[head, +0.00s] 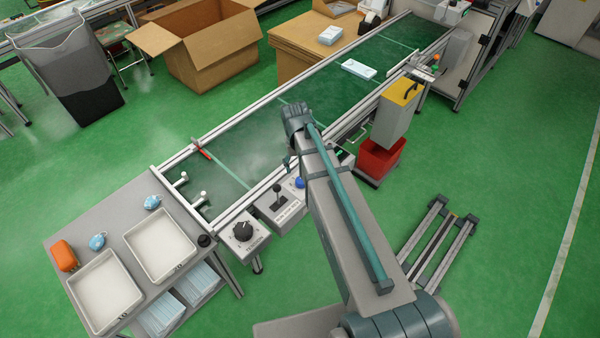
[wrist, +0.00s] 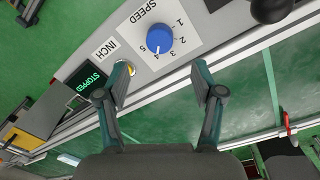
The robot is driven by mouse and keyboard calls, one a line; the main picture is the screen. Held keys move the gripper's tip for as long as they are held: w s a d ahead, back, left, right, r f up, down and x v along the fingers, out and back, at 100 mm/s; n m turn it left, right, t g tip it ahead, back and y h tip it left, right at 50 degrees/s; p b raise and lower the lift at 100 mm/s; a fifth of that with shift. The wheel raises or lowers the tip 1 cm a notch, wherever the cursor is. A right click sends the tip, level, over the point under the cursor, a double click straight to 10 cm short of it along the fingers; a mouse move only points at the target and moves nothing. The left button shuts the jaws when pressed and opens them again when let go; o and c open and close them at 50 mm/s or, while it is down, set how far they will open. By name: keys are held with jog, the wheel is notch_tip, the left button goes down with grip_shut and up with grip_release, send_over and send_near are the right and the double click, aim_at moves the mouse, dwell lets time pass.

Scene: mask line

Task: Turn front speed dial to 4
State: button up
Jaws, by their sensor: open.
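The blue speed dial (wrist: 159,38) sits on a white plate (wrist: 140,22) marked SPEED, with numbers 1 to 5 around its edge. The dial also shows in the head view (head: 300,182), beside my arm. My gripper (wrist: 161,85) is open and empty. Its two fingers are apart, below the dial in the wrist view, and not touching it. In the head view my arm mostly hides the gripper.
A green STOPPED display (wrist: 88,82) and an INCH label are beside the dial. A black lever (head: 278,192) and a black dial (head: 243,230) are on neighbouring panels. The green conveyor (head: 245,150) runs behind; a red bin (head: 380,157) stands right of my arm.

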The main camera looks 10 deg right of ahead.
jog(key=shift+a+r, duration=0.1)
jog(key=shift+r, duration=1.6)
